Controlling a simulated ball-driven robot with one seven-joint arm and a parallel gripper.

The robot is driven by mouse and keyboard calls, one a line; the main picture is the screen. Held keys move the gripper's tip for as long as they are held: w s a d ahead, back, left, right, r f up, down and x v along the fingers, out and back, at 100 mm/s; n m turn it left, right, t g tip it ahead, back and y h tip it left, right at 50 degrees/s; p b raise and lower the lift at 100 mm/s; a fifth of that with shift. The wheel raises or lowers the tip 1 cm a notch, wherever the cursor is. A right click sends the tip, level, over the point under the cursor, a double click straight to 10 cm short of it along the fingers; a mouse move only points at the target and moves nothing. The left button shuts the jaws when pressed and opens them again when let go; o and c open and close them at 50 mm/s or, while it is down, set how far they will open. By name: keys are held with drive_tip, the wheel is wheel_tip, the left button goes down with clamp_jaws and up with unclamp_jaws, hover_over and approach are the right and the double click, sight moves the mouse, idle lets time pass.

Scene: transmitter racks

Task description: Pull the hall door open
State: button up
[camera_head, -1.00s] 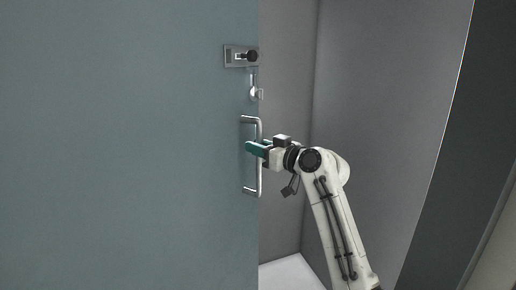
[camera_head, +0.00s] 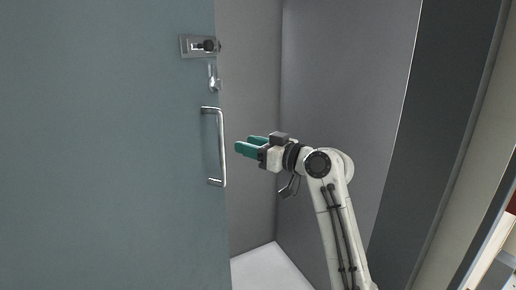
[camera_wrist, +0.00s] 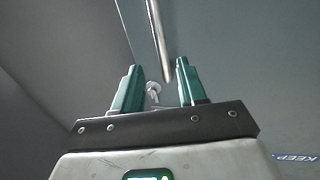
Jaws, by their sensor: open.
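The hall door (camera_head: 110,150) is a blue-green panel filling the left of the head view, standing open with its free edge beside a gap. Its silver bar handle (camera_head: 221,146) is upright near that edge. My gripper (camera_head: 244,143) is open and empty, just right of the handle and apart from it. In the wrist view the handle (camera_wrist: 158,40) shows beyond the green fingers of my gripper (camera_wrist: 156,72), with its end in line with the space between them.
A latch plate with a dark knob (camera_head: 200,46) and a hanging silver fitting (camera_head: 213,80) sit on the door above the handle. Grey walls (camera_head: 345,80) and a pale floor (camera_head: 268,270) show past the door edge. A dark upright panel (camera_head: 425,150) stands at right.

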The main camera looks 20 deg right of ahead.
drive_tip(key=shift+v, duration=1.25)
drive_tip(key=s+f+m+g+h+p, duration=0.2)
drive_tip(key=s+f+g+h+p, duration=0.1)
drive_tip(key=s+f, duration=0.75)
drive_tip(key=s+f+m+g+h+p, duration=0.25)
drive_tip(key=s+f, duration=0.45)
drive_tip(key=f, duration=0.7)
drive_tip(key=s+d+f+g+h+p, duration=0.1)
drive_tip(key=s+f+g, duration=0.1)
drive_tip(key=s, duration=0.8)
drive_tip(key=s+d+f+m+g+h+p, duration=0.1)
drive_tip(key=s+d+f+g+h+p, duration=0.1)
drive_tip(key=s, duration=0.8)
drive_tip(key=s+d+f+m+g+h+p, duration=0.1)
drive_tip(key=s+f+g+p, duration=0.1)
drive_tip(key=s, duration=0.9)
drive_tip(key=shift+d+f+g, duration=0.35)
drive_tip(key=shift+f+g, duration=0.35)
drive_tip(key=shift+g, duration=0.55)
drive_tip(key=shift+w+m+h, duration=0.1)
drive_tip(key=shift+m+h, duration=0.15)
